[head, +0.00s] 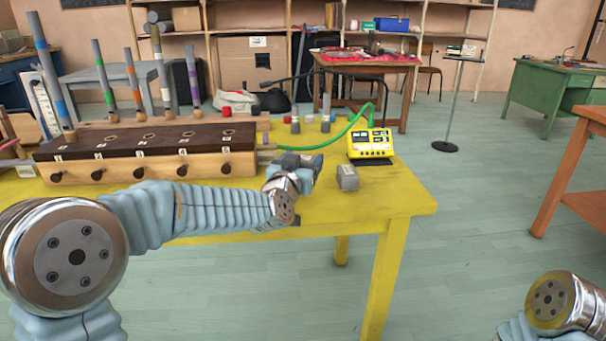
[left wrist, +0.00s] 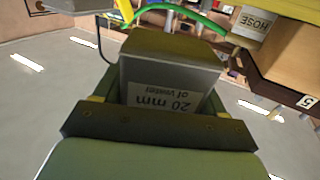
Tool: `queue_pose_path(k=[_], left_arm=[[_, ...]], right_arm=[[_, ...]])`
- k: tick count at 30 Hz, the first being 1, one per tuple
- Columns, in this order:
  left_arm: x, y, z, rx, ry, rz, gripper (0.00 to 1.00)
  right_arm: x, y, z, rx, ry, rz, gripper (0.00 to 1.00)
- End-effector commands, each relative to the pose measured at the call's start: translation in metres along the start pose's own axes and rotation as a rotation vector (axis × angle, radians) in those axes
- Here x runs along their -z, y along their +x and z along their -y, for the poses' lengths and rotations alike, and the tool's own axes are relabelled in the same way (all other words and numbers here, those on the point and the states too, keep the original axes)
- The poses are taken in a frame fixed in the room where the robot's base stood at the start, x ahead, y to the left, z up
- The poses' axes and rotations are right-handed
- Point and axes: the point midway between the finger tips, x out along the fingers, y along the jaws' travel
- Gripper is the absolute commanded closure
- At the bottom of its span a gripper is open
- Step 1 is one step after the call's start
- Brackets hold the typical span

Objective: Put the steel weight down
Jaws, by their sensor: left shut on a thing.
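The steel weight (left wrist: 172,68) is a grey block with a label reading "20 mm of water", upside down in the left wrist view. It sits between the fingers of my left gripper, which is shut on it. In the head view my left gripper (head: 306,170) is over the front right part of the yellow table (head: 395,195). A grey block (head: 347,178) shows just right of it there; I cannot tell whether this is the same weight. The underside of the held weight is hidden. My right gripper is out of view; only part of that arm shows at lower right.
A yellow meter (head: 370,144) with a green hose (head: 335,136) stands behind the grey block. A wooden pipe box (head: 150,160) with several coloured tubes fills the table's left side. The table's front right corner is bare, with open floor beyond its edge.

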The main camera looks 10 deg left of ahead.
Motion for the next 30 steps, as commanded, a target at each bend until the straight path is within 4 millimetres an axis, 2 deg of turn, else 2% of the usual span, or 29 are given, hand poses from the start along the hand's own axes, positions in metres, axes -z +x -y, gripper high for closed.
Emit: queue_pose_path(k=[6,18,19,23,30], left_arm=[[-0.031,0.002,-0.001,0.001,-0.001,-0.001,0.87],[-0.036,0.002,-0.001,-0.001,-0.001,-0.004,0.87],[-0.036,0.002,-0.001,-0.001,-0.001,0.000,0.25],[-0.036,0.002,-0.001,-0.001,-0.001,0.001,0.05],[-0.035,0.002,-0.001,-0.001,-0.001,0.001,0.04]], right_arm=[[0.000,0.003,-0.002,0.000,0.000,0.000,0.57],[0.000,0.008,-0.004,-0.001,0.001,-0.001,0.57],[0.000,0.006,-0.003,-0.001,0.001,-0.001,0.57],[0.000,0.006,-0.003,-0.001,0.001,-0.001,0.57],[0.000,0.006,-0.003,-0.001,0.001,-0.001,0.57]])
